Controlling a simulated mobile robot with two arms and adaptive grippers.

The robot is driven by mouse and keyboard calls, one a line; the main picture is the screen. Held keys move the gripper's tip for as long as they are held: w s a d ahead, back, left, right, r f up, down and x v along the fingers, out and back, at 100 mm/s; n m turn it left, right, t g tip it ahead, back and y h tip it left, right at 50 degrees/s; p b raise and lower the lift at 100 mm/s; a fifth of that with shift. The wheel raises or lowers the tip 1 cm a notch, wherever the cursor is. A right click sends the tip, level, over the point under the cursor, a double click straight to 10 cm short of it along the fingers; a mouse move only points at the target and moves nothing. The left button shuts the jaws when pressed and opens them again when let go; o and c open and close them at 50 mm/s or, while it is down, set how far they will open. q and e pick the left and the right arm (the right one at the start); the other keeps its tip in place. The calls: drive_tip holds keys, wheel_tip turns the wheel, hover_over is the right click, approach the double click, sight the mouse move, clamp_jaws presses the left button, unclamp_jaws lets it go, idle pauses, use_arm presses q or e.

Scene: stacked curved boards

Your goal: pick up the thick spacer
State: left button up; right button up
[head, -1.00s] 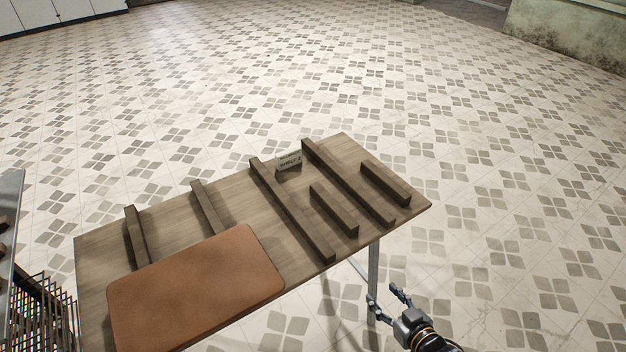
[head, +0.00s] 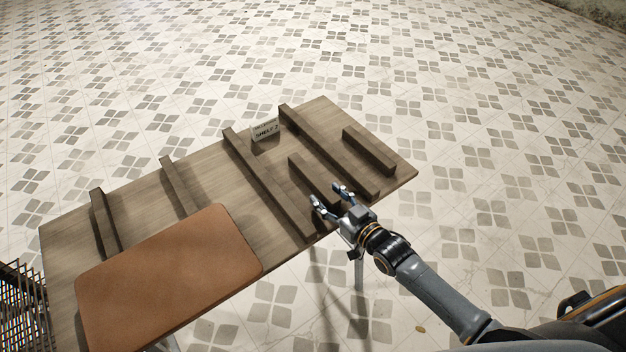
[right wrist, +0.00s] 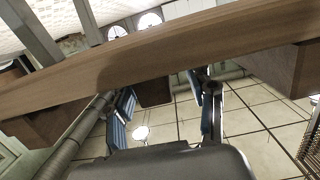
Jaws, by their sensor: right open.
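Several dark wooden bars of different lengths lie on the wooden table (head: 205,203). One short bar (head: 308,175) lies between two long bars, and another short bar (head: 369,151) lies near the right edge. I cannot tell by label which is the thick spacer. My right gripper (head: 329,196) is open and empty at the near end of the first short bar, hiding part of that end. In the right wrist view its fingers (right wrist: 164,105) are spread, with a dark block end (right wrist: 154,92) showing between them beyond a wooden edge (right wrist: 200,45). My left gripper is out of view.
Two long bars (head: 270,185) (head: 330,152) flank the first short bar. A small sign reading SHELF 2 (head: 265,130) stands near the back edge. A brown leather-like board (head: 170,275) covers the front left. A wire rack (head: 25,310) stands at the lower left.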

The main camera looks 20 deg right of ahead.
sight(318, 185)
drive_tip(key=x, duration=0.5)
drive_tip(key=shift+w+d+r, duration=0.15)
drive_tip(key=shift+w+d, duration=0.05)
drive_tip(key=shift+s, duration=0.1)
drive_tip(key=shift+c, duration=0.2)
drive_tip(key=shift+r, duration=0.1)
clamp_jaws()
